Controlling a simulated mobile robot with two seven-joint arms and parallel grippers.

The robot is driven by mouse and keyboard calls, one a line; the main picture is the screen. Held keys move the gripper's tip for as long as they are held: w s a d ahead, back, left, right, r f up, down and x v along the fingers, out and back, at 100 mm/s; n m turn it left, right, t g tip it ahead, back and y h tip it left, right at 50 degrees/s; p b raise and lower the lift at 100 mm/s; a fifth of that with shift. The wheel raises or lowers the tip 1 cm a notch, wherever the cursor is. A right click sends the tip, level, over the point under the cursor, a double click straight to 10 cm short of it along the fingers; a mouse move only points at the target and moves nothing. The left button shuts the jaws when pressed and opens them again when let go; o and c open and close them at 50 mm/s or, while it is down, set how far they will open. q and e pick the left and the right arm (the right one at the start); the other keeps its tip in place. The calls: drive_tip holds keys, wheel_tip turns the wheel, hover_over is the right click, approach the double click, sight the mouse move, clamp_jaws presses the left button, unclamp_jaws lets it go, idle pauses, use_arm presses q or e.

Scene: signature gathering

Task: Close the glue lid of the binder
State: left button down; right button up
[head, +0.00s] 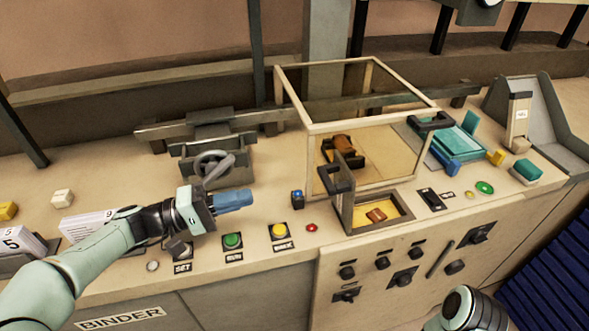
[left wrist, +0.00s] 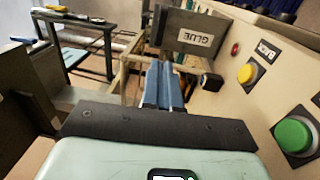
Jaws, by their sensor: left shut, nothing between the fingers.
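The glue lid (head: 343,212) is a dark grey panel standing upright at the left edge of a shallow glue well (head: 398,221) in the counter, so the well is open. A brown block (head: 376,215) lies in the well. In the left wrist view, the lid (left wrist: 168,30) shows a GLUE label (left wrist: 195,38), upside down, beyond my fingertips. My left gripper (head: 249,196) has its blue fingers together and empty, above the counter, left of the lid and apart from it. The fingers show in the left wrist view (left wrist: 163,72). My right gripper is out of view; only part of that arm shows.
A clear-walled case with a cream frame (head: 372,128) stands behind the well. A black handle (head: 337,180) is near the lid's top. A clamp wheel (head: 213,166) stands behind my gripper.

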sight(322, 181)
use_arm(q)
drive_tip(key=p+x, duration=0.1)
drive_tip(key=x, duration=0.3)
drive_tip(key=p+x, duration=0.1)
drive_tip(key=x, duration=0.3)
drive_tip(key=p+x, duration=0.1)
drive_tip(key=x, duration=0.3)
drive_tip(key=shift+s+d+r, duration=0.2)
drive_tip(key=shift+s+d, duration=0.1)
drive_tip(key=shift+d, duration=0.2)
drive_tip(key=shift+w+d, duration=0.2)
drive_tip(key=shift+d, duration=0.25)
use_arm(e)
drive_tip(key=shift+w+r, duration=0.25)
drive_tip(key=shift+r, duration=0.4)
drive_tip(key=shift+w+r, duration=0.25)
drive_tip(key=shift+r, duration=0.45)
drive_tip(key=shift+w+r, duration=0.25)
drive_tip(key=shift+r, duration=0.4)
